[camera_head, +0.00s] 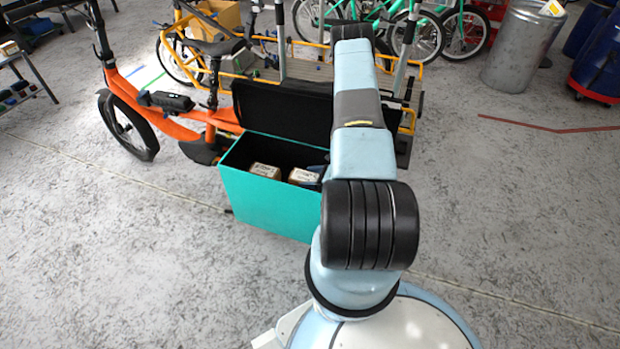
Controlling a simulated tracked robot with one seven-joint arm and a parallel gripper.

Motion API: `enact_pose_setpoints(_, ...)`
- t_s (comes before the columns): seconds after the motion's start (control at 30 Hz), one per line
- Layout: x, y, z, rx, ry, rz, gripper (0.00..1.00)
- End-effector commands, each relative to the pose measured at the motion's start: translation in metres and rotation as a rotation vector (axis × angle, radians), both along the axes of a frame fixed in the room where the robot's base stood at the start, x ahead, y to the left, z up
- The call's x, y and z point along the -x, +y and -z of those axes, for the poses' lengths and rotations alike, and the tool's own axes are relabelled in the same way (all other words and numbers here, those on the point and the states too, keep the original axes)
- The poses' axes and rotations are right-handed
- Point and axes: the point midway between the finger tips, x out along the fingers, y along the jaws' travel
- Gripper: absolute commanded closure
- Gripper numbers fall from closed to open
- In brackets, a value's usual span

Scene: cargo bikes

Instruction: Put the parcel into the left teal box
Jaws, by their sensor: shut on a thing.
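The teal box (265,203) hangs on the near side of the orange cargo bike, its black lid (281,105) raised. My gripper (318,171) shows only as a small dark blue part at the right inside the box opening, the rest hidden behind my arm. It is shut on a brown parcel with a pale label (303,177), which is within the box's opening. I cannot tell whether this parcel touches the box floor. A second, similar parcel (265,170) lies in the box to the left, apart from it.
The orange bike (170,118) stands behind the box. A yellow-framed cargo bike (310,71) and teal bikes (462,30) stand farther back. A metal bin (520,48) and a blue drum (600,62) are at the upper right.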

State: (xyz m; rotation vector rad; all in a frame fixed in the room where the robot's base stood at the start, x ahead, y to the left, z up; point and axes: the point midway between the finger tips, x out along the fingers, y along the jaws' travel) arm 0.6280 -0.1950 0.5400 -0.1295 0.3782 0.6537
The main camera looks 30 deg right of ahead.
Motion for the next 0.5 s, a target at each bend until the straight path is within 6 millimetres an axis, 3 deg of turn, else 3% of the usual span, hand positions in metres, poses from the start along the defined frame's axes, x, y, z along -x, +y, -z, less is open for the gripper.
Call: enact_pose_setpoints(0.5, -0.0003, 0.0004, 0.0106, 0.0, 0.0, -0.001, 0.74)
